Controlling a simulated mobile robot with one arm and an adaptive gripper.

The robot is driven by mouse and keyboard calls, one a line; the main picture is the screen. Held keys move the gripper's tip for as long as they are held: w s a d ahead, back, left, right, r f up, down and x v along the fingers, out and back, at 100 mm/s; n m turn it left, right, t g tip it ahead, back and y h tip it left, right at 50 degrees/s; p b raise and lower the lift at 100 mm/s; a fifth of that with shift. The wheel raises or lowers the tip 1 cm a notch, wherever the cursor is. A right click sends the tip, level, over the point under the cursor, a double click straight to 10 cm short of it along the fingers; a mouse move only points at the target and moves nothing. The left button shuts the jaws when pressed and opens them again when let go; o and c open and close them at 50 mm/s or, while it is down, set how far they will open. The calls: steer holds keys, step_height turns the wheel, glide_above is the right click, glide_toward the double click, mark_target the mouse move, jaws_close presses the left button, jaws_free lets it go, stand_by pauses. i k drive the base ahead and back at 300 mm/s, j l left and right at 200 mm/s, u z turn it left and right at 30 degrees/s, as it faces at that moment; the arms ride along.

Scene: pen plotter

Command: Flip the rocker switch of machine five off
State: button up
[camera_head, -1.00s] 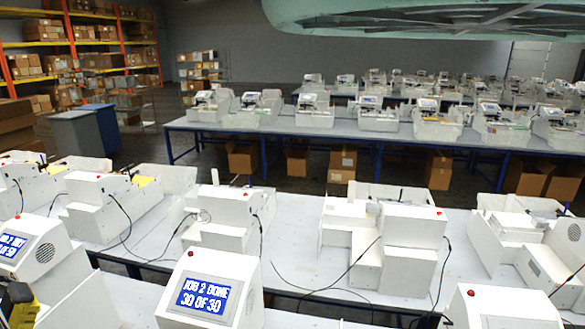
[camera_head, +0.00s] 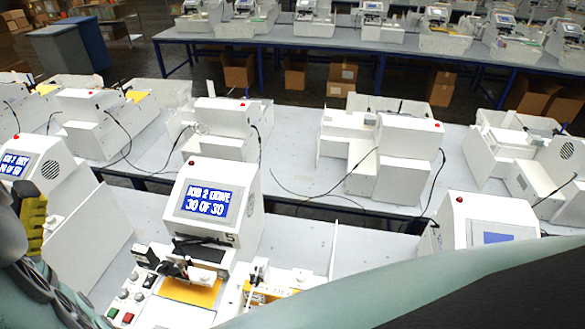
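The white machine (camera_head: 225,177) in the lower middle of the head view has a blue screen (camera_head: 208,203) reading "JOB 2 DONE 30 OF 30" and what looks like a small "5" on its front. A red dome (camera_head: 191,161) sits on its top. Its front left panel holds a green button (camera_head: 112,313), a red button (camera_head: 128,318), several knobs and small dark parts; I cannot tell which part is the rocker switch. A yellow sheet (camera_head: 190,290) lies on its bed, under a dark carriage. My gripper's fingers are not in view.
A similar machine with a lit screen (camera_head: 15,163) stands to the left, and another with a blue screen (camera_head: 497,237) to the right. White machines with loose black cables fill the row behind. My own body covers the lower corners.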

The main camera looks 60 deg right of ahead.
mark_target(151, 277)
steer(key=i+j+z, duration=0.15)
steer(key=j, duration=0.2)
steer(key=i+j+z, duration=0.2)
steer(key=j, duration=0.2)
steer(key=i+j+z, duration=0.15)
steer(key=j, duration=0.25)
steer(key=k+l, duration=0.05)
